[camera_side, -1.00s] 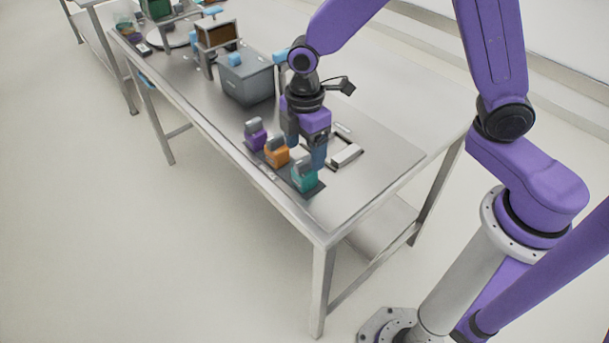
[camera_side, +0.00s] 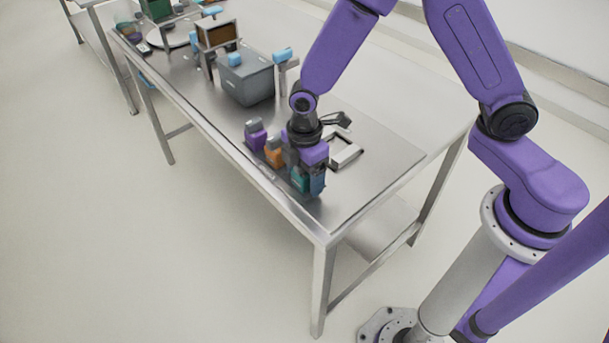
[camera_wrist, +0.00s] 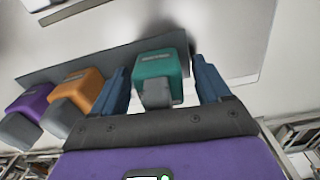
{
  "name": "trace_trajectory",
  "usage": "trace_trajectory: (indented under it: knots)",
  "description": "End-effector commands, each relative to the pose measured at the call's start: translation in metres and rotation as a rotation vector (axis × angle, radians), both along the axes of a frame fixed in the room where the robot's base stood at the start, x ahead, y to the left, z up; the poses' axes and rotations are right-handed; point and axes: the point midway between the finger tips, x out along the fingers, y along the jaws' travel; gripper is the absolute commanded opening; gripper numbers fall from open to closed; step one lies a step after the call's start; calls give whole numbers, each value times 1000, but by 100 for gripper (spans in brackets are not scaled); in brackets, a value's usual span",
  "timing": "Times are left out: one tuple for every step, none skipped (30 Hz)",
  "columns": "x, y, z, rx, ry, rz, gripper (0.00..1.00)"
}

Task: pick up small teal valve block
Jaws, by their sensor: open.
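The small teal valve block (camera_wrist: 158,68) sits at the end of a row on a dark grey strip (camera_wrist: 100,66). In the wrist view it stands between the two blue fingers of my gripper (camera_wrist: 163,84), with a visible gap on each side. In the side view the teal block (camera_side: 299,180) is partly hidden by my gripper (camera_side: 304,180), which is lowered around it. My gripper is open and holds nothing.
An orange block (camera_side: 273,155) and a purple block (camera_side: 255,137) stand beside the teal one in the same row. A pale rectangular frame (camera_side: 346,152) lies behind my gripper. A grey bin (camera_side: 247,80) stands farther back. The front right tabletop (camera_side: 365,195) is clear.

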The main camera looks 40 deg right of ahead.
Motion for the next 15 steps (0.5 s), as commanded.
trace_trajectory:
  knots:
    - [0,0,0,0,0,0,77]
    - [0,0,0,0,0,0,70]
    - [0,0,0,0,0,0,57]
    - [0,0,0,0,0,0,47]
    - [0,0,0,0,0,0,38]
    - [0,0,0,0,0,0,24]
    - [0,0,0,0,0,0,15]
    - [0,0,0,0,0,0,15]
    - [0,0,1,1,-1,0,15]
    - [0,0,1,1,-1,0,15]
    - [0,0,1,1,-1,0,15]
    - [0,0,1,1,-1,0,15]
    - [0,0,1,1,-1,0,15]
    - [0,0,1,1,-1,0,15]
    - [0,0,1,1,-1,0,15]
